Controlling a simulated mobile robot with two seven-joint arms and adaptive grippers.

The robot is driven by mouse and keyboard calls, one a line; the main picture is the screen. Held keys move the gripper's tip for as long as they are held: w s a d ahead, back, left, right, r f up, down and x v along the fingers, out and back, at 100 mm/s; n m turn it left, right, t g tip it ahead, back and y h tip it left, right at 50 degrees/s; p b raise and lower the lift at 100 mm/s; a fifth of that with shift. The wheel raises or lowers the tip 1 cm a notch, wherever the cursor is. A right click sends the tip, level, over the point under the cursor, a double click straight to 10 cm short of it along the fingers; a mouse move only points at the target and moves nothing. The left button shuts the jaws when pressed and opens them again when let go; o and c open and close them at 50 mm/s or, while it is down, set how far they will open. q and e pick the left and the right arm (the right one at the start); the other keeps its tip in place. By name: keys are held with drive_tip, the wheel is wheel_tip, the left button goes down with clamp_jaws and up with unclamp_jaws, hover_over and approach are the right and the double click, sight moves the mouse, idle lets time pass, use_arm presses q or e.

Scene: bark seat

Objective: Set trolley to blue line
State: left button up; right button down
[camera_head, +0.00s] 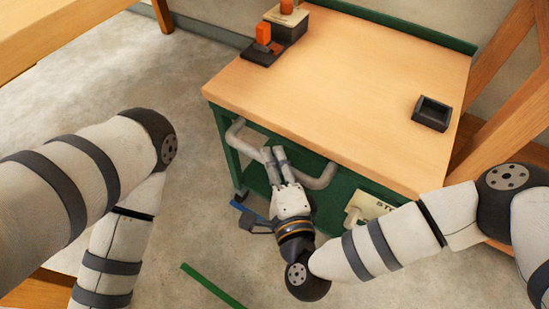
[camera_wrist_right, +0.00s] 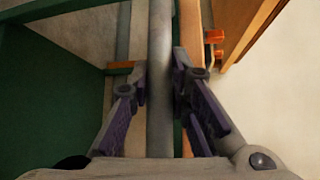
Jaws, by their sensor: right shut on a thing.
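The trolley (camera_head: 345,75) has a wooden top and a green frame and stands in the upper middle of the head view. Its grey handle (camera_head: 320,180) runs along the near side. My right gripper (camera_head: 274,157) is shut on the handle near its middle. In the right wrist view the handle bar (camera_wrist_right: 160,40) passes between the fingers of this gripper (camera_wrist_right: 161,85). A short piece of the blue line (camera_head: 238,206) shows on the floor beside the trolley's near left leg; the rest is hidden. My left gripper is out of view.
A green line (camera_head: 212,286) lies on the floor nearer to me. A wooden table (camera_head: 60,30) is at upper left, and wooden beams (camera_head: 505,110) stand close at right.

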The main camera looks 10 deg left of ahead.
drive_tip(key=c, duration=1.5)
unclamp_jaws()
drive_tip(key=v, duration=1.2)
drive_tip(key=shift+s, duration=0.1)
